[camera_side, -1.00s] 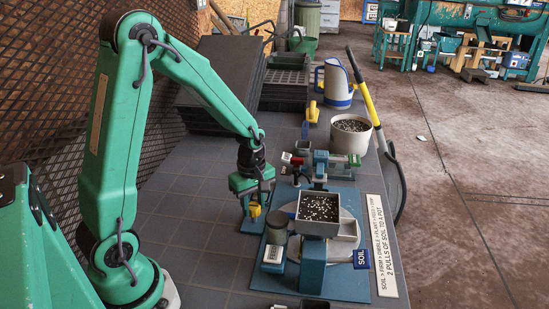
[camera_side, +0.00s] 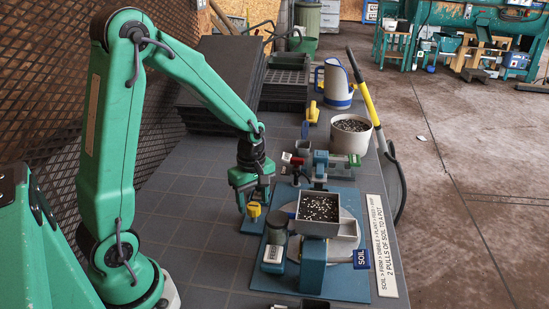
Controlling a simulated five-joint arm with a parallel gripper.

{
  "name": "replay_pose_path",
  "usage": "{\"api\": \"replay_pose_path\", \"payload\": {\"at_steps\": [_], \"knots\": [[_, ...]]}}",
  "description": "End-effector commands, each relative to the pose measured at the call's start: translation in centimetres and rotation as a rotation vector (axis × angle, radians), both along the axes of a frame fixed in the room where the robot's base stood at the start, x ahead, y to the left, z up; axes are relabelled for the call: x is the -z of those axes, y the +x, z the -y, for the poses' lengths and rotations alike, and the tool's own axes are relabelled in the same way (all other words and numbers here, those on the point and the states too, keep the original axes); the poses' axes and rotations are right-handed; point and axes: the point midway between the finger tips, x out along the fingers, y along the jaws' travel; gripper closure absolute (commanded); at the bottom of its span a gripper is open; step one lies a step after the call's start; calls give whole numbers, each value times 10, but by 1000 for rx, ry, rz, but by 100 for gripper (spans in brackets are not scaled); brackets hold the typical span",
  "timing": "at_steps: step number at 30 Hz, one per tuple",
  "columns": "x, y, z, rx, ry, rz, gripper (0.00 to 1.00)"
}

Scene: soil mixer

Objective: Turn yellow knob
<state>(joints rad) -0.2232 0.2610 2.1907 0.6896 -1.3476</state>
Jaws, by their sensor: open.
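The yellow knob (camera_side: 254,210) sits on a small blue base at the left edge of the blue machine plate (camera_side: 344,284). My green gripper (camera_side: 252,199) points down just above the knob. Its jaws are open, with one finger to the left of the knob and the other behind or to the right of it. The knob's top shows below the jaws. I cannot tell whether a finger touches it.
A grey soil hopper (camera_side: 318,209) with speckled soil stands right of the knob. A grey-green cylinder (camera_side: 276,227) is close by at the front right. A red-handled part (camera_side: 292,159) stands behind. The tabletop left of the gripper is clear.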

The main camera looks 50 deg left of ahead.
Motion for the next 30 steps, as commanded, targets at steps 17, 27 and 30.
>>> {"api": "replay_pose_path", "payload": {"at_steps": [17,27,30], "knots": [[-61,0,0,0,0,2,44],[-62,0,0,0,0,0,44],[-64,-1,1,8,1,3,44]]}}
